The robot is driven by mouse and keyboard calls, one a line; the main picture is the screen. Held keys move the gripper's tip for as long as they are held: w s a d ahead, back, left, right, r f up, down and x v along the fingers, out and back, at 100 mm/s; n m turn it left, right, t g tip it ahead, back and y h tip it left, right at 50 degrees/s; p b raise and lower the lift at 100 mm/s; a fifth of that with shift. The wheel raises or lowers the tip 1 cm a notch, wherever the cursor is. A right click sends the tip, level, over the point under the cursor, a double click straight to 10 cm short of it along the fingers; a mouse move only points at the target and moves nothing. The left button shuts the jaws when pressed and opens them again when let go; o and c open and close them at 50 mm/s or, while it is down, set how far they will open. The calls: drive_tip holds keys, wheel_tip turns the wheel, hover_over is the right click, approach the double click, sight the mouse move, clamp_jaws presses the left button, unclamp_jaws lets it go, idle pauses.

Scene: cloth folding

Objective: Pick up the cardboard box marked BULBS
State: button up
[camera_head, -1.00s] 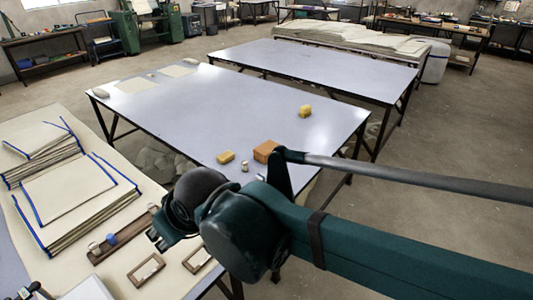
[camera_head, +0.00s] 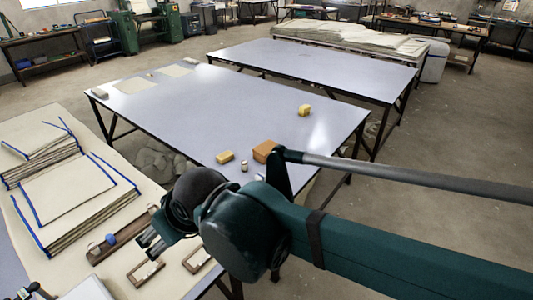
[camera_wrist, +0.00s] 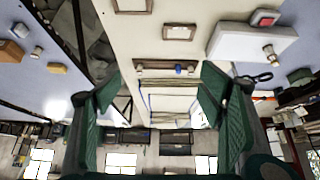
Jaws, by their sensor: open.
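An orange-brown cardboard box (camera_head: 264,151) lies near the front corner of the middle table, just behind my arm. No marking can be read on it, so I cannot tell whether it says BULBS. It also shows at the left of the wrist view (camera_wrist: 12,52). My gripper (camera_head: 150,242) is over the front-left table, to the left of that box and well apart from it. In the wrist view my gripper (camera_wrist: 160,98) has its two green fingers wide apart, with nothing between them.
A yellow block (camera_head: 225,157) and a small pale cylinder (camera_head: 244,166) lie near the box. Another yellow block (camera_head: 305,111) is farther back. Stacked cloth (camera_head: 66,190) and wooden frames (camera_head: 146,273) lie on the front-left table. The middle of the grey table (camera_head: 205,115) is clear.

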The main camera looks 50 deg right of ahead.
drive_tip(key=w+d+r+n+g+h+p, duration=0.1)
drive_tip(key=w+d+r+n, duration=0.1)
drive_tip(key=w+d, duration=0.5)
drive_tip(key=w+d+r+n+g+h, duration=0.1)
drive_tip(key=w+d+r+n, duration=0.2)
drive_tip(key=w+d, duration=0.35)
drive_tip(key=w+d+f+n+g+h+p, duration=0.1)
drive_tip(key=w+d+n, duration=0.1)
drive_tip(key=w+d, duration=0.55)
drive_tip(key=w+d+f+n+g+p, duration=0.15)
drive_tip(key=w+d, duration=0.25)
drive_tip(key=d, duration=0.6)
drive_tip(key=n+g+h+p, duration=0.1)
drive_tip(key=n+g, duration=0.2)
drive_tip(key=n, duration=0.5)
hover_over(262, 149)
wheel_tip(262, 149, down, 23)
drive_tip(key=shift+a+f, duration=0.1)
drive_tip(key=shift+a, duration=0.05)
drive_tip(key=shift+s+n, duration=0.1)
drive_tip(key=shift+n, duration=0.15)
